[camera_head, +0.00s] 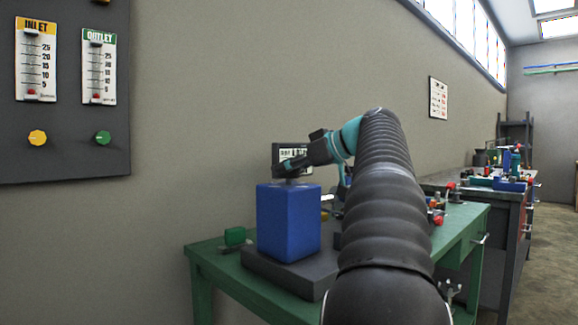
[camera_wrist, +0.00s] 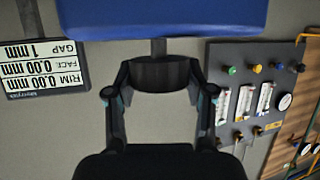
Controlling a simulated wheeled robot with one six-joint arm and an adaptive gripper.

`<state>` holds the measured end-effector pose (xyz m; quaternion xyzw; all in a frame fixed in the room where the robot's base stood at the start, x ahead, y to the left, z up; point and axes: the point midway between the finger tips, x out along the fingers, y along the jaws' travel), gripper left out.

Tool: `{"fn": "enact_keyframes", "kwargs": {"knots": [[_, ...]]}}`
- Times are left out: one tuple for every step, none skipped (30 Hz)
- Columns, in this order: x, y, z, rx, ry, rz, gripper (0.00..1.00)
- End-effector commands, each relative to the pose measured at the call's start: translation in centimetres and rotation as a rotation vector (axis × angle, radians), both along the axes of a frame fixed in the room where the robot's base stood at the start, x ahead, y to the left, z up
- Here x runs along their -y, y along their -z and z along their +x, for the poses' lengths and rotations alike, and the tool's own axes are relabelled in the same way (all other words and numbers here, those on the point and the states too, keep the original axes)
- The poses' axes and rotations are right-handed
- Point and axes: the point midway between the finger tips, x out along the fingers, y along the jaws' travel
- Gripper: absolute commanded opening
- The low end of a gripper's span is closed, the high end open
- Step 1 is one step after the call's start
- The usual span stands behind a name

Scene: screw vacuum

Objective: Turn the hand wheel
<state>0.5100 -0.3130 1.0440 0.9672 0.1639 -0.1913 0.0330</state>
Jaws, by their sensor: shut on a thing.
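The hand wheel (camera_wrist: 162,74) is a dark, short round piece on a thin stem (camera_wrist: 158,46) that joins the blue block (camera_wrist: 150,14). In the wrist view, my gripper (camera_wrist: 160,84) has one finger at each side of the wheel and is shut on it. The wheel cannot be made out clearly there. The block stands upright on a dark base plate (camera_head: 262,272).
The base plate lies on a green table (camera_head: 222,271), with a small green part (camera_head: 235,237) to its left. A display (camera_wrist: 42,68) reads rim 0.00 mm, face 0.00 mm, gap 1 mm. A gauge panel (camera_head: 68,152) hangs at left. Workbenches (camera_head: 490,206) stand further right.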

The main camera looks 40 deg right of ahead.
Motion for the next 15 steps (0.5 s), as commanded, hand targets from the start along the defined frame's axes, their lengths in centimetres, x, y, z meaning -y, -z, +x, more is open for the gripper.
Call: {"fn": "enact_keyframes", "kwargs": {"knots": [[0.02, 0.22, 0.05, -0.004, -0.005, 0.003, 0.19], [0.0, 0.23, 0.05, -0.004, -0.006, 0.002, 0.19], [0.01, 0.24, 0.04, -0.004, -0.007, 0.003, 0.19], [0.0, 0.26, 0.05, -0.005, -0.007, 0.002, 0.19], [0.01, 0.27, 0.05, -0.005, -0.008, 0.003, 0.19], [-0.01, 0.27, 0.05, -0.005, -0.008, 0.003, 0.19], [-0.01, 0.28, 0.05, -0.005, -0.008, 0.003, 0.19], [-0.01, 0.28, 0.06, -0.005, -0.008, 0.003, 0.19], [-0.01, 0.29, 0.05, -0.005, -0.007, 0.002, 0.19], [-0.01, 0.29, 0.05, -0.005, -0.007, 0.002, 0.19], [-0.01, 0.3, 0.05, -0.005, -0.007, 0.002, 0.19], [-0.01, 0.31, 0.06, -0.006, -0.007, 0.002, 0.56], [-0.01, 0.31, 0.05, -0.006, -0.007, 0.003, 0.63], [-0.01, 0.31, 0.06, -0.005, -0.007, 0.003, 0.71], [-0.01, 0.28, 0.06, -0.005, -0.007, 0.002, 0.79]]}}
